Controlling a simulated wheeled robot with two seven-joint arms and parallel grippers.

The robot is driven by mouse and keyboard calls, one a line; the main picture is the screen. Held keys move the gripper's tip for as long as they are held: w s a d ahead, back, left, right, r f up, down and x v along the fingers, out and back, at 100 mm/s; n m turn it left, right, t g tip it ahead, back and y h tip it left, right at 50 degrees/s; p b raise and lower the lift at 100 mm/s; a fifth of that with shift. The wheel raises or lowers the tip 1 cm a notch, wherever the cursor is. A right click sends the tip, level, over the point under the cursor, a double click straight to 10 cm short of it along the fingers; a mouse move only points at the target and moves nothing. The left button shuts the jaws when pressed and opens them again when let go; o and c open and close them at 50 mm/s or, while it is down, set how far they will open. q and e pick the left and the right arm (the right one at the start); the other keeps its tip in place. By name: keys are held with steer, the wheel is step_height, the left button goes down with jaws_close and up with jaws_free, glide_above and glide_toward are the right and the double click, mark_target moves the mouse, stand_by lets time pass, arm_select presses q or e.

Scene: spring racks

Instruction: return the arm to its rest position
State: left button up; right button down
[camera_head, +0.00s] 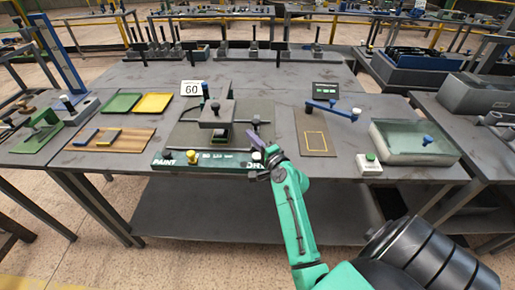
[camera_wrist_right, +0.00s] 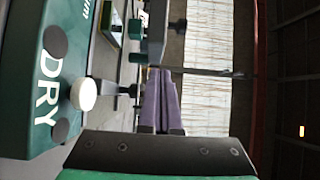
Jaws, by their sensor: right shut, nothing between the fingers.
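My right arm, green, reaches from the lower right of the head view over the front edge of the table. My right gripper (camera_head: 257,132) has purple fingers at the right end of the dark green panel marked PAINT and DRY (camera_head: 215,160). In the right wrist view the gripper (camera_wrist_right: 162,85) has its two purple fingers together, with nothing between them. The panel's DRY end (camera_wrist_right: 30,85) is close on the left there, with a white knob (camera_wrist_right: 83,94) beside the lettering. My left gripper is in neither view.
A grey press-like block (camera_head: 216,113) stands behind the panel. A sign reading 60 (camera_head: 192,87), green (camera_head: 121,104) and yellow (camera_head: 153,103) trays, and a wooden board (camera_head: 130,140) lie left. A blue lever (camera_head: 331,108) and a glass-topped box (camera_head: 413,141) are right.

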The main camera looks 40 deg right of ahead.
steer(key=s, duration=0.1)
steer(key=s+a, duration=0.1)
steer(key=s, duration=0.3)
steer(key=shift+a+b, duration=0.3)
steer(key=shift+b, duration=0.05)
steer(key=shift+w+a, duration=0.1)
steer(key=shift+w, duration=0.1)
steer(key=s+a+f+n+g+y, duration=0.4)
steer(key=s+a+f+n+g, duration=0.45)
steer(key=n, duration=0.45)
steer(key=s+f+n+g+h, duration=0.2)
steer(key=s+n+g, duration=0.15)
steer(key=s, duration=0.25)
steer(key=s+f+n+g+h, duration=0.1)
steer(key=s+f+n+g, duration=0.1)
steer(key=s+f+n, duration=0.3)
step_height(320, 180, down, 19)
steer(key=s+g, duration=0.2)
steer(key=s+d+f, duration=0.2)
steer(key=s+f, duration=0.6)
steer(key=s, duration=0.1)
steer(key=s+d+f+g, duration=0.1)
steer(key=s+f, duration=0.7)
steer(key=s, duration=0.1)
steer(key=shift+d+f+m, duration=0.15)
steer(key=shift+d+m, duration=0.2)
steer(key=shift+d, duration=0.05)
